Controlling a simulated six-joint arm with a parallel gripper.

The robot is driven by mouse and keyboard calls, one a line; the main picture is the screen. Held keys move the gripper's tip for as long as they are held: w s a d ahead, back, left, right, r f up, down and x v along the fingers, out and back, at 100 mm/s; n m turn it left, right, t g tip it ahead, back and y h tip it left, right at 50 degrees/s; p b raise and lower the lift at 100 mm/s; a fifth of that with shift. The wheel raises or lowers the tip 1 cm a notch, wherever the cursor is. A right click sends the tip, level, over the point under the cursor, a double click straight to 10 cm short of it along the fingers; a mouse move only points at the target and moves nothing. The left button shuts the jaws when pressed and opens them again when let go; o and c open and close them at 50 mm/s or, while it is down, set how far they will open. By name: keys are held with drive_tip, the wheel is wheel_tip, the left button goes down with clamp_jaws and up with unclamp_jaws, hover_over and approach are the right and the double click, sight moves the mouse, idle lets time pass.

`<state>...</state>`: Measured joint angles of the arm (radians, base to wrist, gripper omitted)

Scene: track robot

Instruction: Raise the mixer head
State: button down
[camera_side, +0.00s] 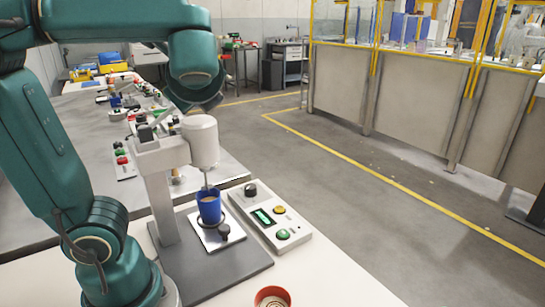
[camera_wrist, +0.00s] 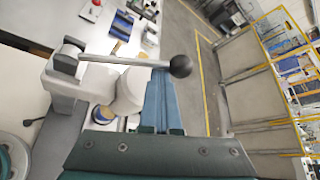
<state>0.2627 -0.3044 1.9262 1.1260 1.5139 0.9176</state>
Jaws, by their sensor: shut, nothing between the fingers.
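The mixer stands on a dark base plate in the side view, with a grey column (camera_side: 161,205) and a pale rounded head (camera_side: 201,140). A thin stirrer reaches from the head down into a blue cup (camera_side: 209,212). In the wrist view the pale head (camera_wrist: 125,90) lies left of my gripper (camera_wrist: 160,78). A metal lever (camera_wrist: 118,61) with a black ball knob (camera_wrist: 180,66) runs from a pivot on the mixer across my fingertips. My blue-grey fingers are shut and empty, close to the knob; I cannot tell whether they touch it. The fingertips are not clear in the side view.
A red cup (camera_side: 272,297) is at the front edge. A grey bench (camera_side: 85,110) with many small parts stands behind. Open floor lies to the right.

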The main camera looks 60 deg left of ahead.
sight(174, 107)
drive_tip(key=shift+n+g, duration=0.8)
drive_tip(key=s, duration=0.1)
drive_tip(key=s+d, duration=0.1)
drive_tip(key=s, duration=0.1)
drive_tip(key=s+d+r, duration=0.1)
drive_tip(key=shift+s, duration=0.2)
drive_tip(key=s+d+f+n+h, duration=0.2)
drive_tip(key=f+h, duration=0.1)
drive_tip(key=f, duration=0.2)
drive_tip(key=s+d+f+n+h, duration=0.1)
drive_tip(key=d+f+n+h, duration=0.15)
drive_tip(key=f, duration=0.25)
drive_tip(key=w+d+f+n+t+h, duration=0.3)
drive_tip(key=d+n+h, duration=0.3)
drive_tip(key=d+n, duration=0.2)
drive_tip(key=shift+w+d+f+h, duration=0.3)
drive_tip(key=shift+w+d+h, duration=0.1)
drive_tip(key=shift+d, duration=0.85)
